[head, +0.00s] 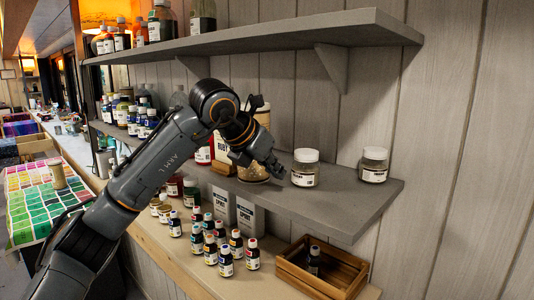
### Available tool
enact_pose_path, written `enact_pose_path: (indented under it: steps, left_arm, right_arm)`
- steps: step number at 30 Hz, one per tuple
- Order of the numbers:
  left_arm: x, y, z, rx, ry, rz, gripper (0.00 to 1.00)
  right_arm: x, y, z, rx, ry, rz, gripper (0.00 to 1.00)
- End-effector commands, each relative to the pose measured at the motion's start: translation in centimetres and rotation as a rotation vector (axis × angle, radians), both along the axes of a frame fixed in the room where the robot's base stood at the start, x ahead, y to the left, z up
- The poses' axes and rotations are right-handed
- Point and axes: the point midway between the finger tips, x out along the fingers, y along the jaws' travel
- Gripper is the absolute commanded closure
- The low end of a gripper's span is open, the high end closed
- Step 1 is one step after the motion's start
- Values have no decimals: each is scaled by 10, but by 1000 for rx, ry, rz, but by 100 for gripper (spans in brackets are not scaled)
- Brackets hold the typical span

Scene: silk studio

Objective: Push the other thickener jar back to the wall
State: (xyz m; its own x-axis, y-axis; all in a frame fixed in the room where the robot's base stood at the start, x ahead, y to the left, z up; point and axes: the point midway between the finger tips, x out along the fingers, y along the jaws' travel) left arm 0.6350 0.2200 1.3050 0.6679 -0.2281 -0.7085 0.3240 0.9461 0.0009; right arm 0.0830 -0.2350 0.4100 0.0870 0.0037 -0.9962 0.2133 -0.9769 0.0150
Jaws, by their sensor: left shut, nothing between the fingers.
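Two glass jars with pale lids stand upright on the lower grey shelf (335,210). The nearer-to-gripper jar (305,174) has pale contents and a white label. The other jar (374,169) stands to its right, close to the wooden wall, and looks darker inside. I cannot read which label says thickener. My left gripper (274,171) is shut and empty, just left of the pale jar; whether it touches the jar I cannot tell. Another jar with tan contents (252,173) is partly hidden behind the gripper. My right gripper is not in view.
An upper shelf (290,38) with a bracket (332,65) hangs above. Below are a counter with several small bottles (225,262), grey cans (250,217) and a wooden crate (322,268). Shelf space between the two jars is clear.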

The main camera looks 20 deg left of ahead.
Motion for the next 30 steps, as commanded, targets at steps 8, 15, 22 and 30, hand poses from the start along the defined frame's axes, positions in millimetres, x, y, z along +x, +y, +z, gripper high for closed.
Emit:
enact_pose_path:
  steps: [8, 15, 22, 30]
  left_arm:
    - [40, -15, -16, -2, 1, -2, 100]
    - [55, -20, -19, -2, 0, -3, 100]
    - [56, -20, -20, -1, -1, -2, 100]
    - [66, -24, -18, -2, 0, -2, 100]
  right_arm:
    - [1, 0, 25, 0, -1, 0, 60]
    - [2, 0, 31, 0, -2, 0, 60]
    - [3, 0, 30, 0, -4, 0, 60]
    - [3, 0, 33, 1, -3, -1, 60]
